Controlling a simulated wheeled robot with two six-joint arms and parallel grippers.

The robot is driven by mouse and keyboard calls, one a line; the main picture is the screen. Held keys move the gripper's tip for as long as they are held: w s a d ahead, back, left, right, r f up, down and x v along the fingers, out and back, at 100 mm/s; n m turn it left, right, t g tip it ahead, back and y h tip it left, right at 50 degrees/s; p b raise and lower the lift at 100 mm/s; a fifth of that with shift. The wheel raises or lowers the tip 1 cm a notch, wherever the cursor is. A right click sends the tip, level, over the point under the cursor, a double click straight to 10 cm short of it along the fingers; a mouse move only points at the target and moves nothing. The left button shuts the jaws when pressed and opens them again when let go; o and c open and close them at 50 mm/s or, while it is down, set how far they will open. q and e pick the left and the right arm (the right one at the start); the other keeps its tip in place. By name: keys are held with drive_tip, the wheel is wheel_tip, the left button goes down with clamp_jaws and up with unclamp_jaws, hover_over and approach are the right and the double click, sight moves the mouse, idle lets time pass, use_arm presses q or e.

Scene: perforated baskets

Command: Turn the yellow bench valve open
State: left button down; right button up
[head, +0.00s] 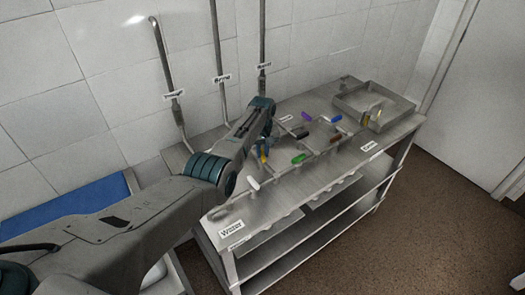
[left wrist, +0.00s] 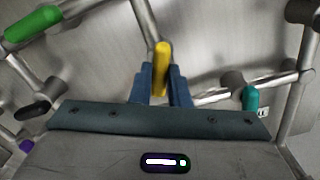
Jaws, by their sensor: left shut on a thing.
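The yellow bench valve's handle (left wrist: 162,62) stands between my left gripper's blue fingers (left wrist: 163,88) in the left wrist view, on a metal pipe junction. My left gripper is shut on this handle. In the head view a small bit of yellow handle (head: 264,156) shows below the left gripper (head: 262,146), which reaches down to the bench pipes. The fingers hide the handle's lower part in the wrist view. My right gripper is not in view.
The metal bench (head: 330,95) carries other valve handles close by: green (head: 298,158), white (head: 253,183), black (head: 300,132) and purple (head: 306,116). A teal handle (left wrist: 250,98) is right of the yellow one. A metal sink (head: 350,100) is at the bench's far end.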

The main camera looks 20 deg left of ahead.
use_arm(q)
drive_tip(key=n, duration=0.3)
drive_tip(key=shift+n, duration=0.8)
drive_tip(key=c, duration=1.4)
unclamp_jaws()
drive_tip(key=shift+f, duration=0.1)
